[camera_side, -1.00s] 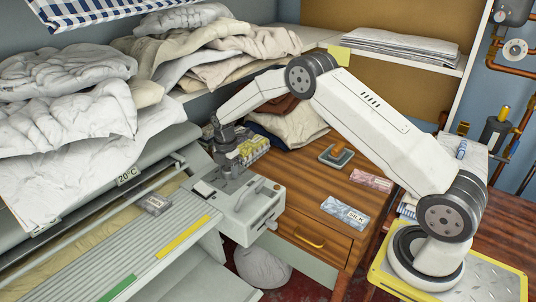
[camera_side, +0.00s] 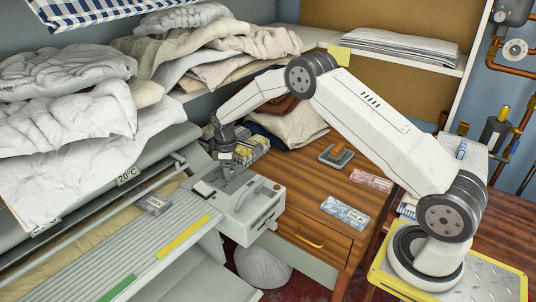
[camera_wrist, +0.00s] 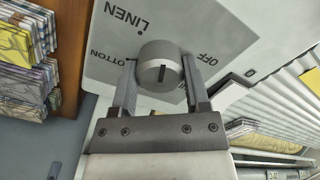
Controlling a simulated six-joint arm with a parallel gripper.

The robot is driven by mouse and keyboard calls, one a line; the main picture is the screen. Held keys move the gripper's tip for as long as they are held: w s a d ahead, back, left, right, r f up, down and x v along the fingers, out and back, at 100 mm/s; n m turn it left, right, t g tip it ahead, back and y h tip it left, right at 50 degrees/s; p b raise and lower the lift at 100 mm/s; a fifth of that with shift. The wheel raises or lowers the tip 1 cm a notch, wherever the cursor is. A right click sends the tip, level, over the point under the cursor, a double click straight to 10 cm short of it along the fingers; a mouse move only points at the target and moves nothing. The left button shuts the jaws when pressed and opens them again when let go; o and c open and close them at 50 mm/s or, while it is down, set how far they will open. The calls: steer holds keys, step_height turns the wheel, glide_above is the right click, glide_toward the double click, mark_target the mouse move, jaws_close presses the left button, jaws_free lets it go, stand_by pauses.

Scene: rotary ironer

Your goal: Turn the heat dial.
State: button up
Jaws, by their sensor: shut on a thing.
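The heat dial (camera_wrist: 158,58) is a round grey knob with a dark line on its face, seen in the wrist view on a pale panel. The panel is printed LINEN, OFF and a partly covered word ending in OTTON. The dial's dark line lies roughly along the picture's vertical, near the lower edge of the knob's face. My gripper (camera_wrist: 159,68) is shut on the dial, one finger on each side. In the side view my gripper (camera_side: 230,178) points down onto the grey control box (camera_side: 254,209) at the ironer's right end; the dial is hidden there.
Stacked packets (camera_side: 252,147) stand just behind my gripper. A small packet (camera_side: 155,204) lies on the ironer's feed board at left.

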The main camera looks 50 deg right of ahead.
steer(key=m, duration=0.7)
steer(key=shift+r, duration=0.1)
steer(key=m, duration=0.7)
steer(key=shift+m, duration=0.4)
steer(key=m, duration=0.3)
steer(key=shift+m, duration=0.3)
steer(key=m, duration=0.3)
steer(key=shift+m, duration=0.3)
steer(key=m, duration=0.6)
steer(key=shift+m, duration=0.3)
steer(key=o, duration=1.3)
